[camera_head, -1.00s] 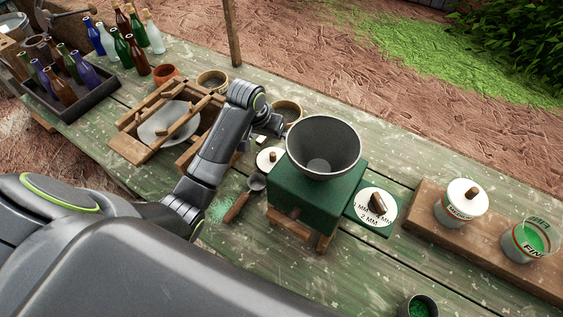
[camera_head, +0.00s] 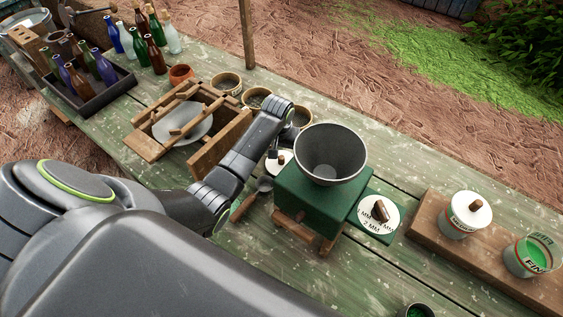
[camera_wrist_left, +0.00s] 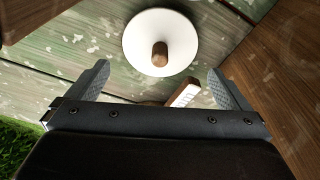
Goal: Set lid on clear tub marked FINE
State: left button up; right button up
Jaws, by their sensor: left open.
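A white round lid with a wooden knob (camera_head: 284,164) lies on the table, left of the green grinder and partly hidden by my left arm. In the left wrist view the lid (camera_wrist_left: 178,29) lies just beyond my left gripper (camera_wrist_left: 158,75), whose fingers are spread and empty. The knob is roughly centred between the fingers, and they do not touch it. The clear tub marked FINE (camera_head: 516,262) stands without a lid at the right, with green contents. My right gripper is not in view.
The green grinder (camera_head: 301,198) with its wide grey hopper (camera_head: 331,152) stands between the lid and the tubs. A lidded tub (camera_head: 456,224) shares the wooden board (camera_head: 433,208) with FINE. A wooden frame (camera_head: 204,157) and several small bowls stand behind my left arm.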

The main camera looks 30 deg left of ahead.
aim_at(281, 157)
pick_arm(q)
jog(key=shift+w+f+p, duration=0.15)
jog(key=shift+f+p, duration=0.1)
jog(key=shift+f, duration=1.25)
jog(key=shift+w+f+p, duration=0.15)
jog(key=shift+f+p, duration=0.05)
jog(key=shift+f, duration=1.3)
jog(key=c, duration=0.7)
